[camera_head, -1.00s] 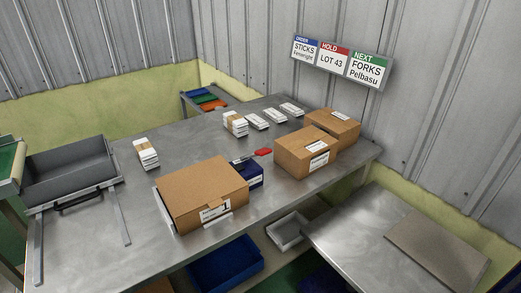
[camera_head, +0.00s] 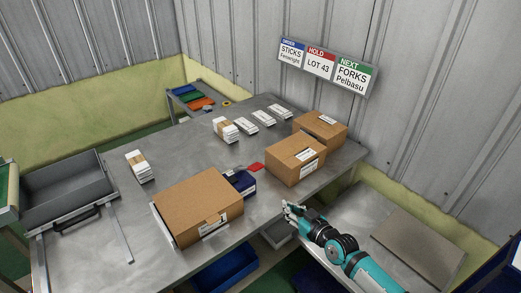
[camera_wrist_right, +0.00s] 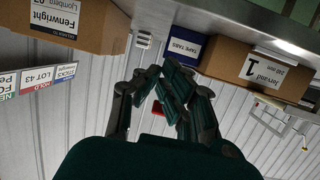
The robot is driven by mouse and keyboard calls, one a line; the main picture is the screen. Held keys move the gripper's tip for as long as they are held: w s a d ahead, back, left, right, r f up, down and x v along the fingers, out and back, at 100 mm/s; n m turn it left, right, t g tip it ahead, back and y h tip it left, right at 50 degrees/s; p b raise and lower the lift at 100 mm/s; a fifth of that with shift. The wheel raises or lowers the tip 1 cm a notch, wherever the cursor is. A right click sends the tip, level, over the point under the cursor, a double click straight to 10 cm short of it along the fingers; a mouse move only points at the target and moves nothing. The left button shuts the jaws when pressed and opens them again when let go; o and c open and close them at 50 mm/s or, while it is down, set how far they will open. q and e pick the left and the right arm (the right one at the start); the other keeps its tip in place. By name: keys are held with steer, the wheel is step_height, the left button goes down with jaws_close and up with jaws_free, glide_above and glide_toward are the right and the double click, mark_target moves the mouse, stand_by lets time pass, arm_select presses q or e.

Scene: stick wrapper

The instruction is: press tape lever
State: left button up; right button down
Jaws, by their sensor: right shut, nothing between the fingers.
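A dark blue box (camera_head: 241,182) stands on the steel table against the back of a large brown carton. A flat red lever (camera_head: 257,167) sticks out beside it. In the right wrist view the box's label reads "TAPE TABS" (camera_wrist_right: 187,47), and the red piece (camera_wrist_right: 160,110) shows partly behind the fingers. My right gripper (camera_head: 290,208) is shut and empty near the table's right front edge, to the lower right of the box and apart from it. Its fingers also show in the right wrist view (camera_wrist_right: 152,82). My left gripper is not in view.
The large carton (camera_head: 197,204) stands left of the blue box. Two brown cartons (camera_head: 295,160) (camera_head: 320,130) stand to the right. White packs (camera_head: 228,130) lie behind. A grey tray (camera_head: 68,188) is at left, a lower steel table (camera_head: 370,215) at right.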

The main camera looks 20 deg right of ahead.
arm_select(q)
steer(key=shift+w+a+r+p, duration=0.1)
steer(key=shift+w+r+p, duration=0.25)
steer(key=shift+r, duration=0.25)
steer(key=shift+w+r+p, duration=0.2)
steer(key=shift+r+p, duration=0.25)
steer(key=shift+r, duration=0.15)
arm_select(e)
steer(key=w+a+r+n+t+y, duration=0.1)
steer(key=w+a+r+t+y, duration=0.1)
steer(key=r, duration=1.4)
steer(key=shift+w+a+r, duration=0.15)
steer(key=shift+a, duration=0.35)
glide_above(261, 168)
steer(key=w, duration=0.1)
steer(key=shift+w+a+p, duration=0.2)
steer(key=shift+a+p, duration=0.05)
steer(key=shift+p, duration=0.05)
steer(key=f, duration=0.1)
steer(key=f+b, duration=0.1)
steer(key=f, duration=0.1)
steer(key=shift+s+d, duration=0.15)
steer(key=shift+s, duration=0.25)
steer(key=shift+s+d+f+b, duration=0.15)
steer(key=shift+s+f+b, duration=0.2)
steer(key=shift+f+b, duration=0.1)
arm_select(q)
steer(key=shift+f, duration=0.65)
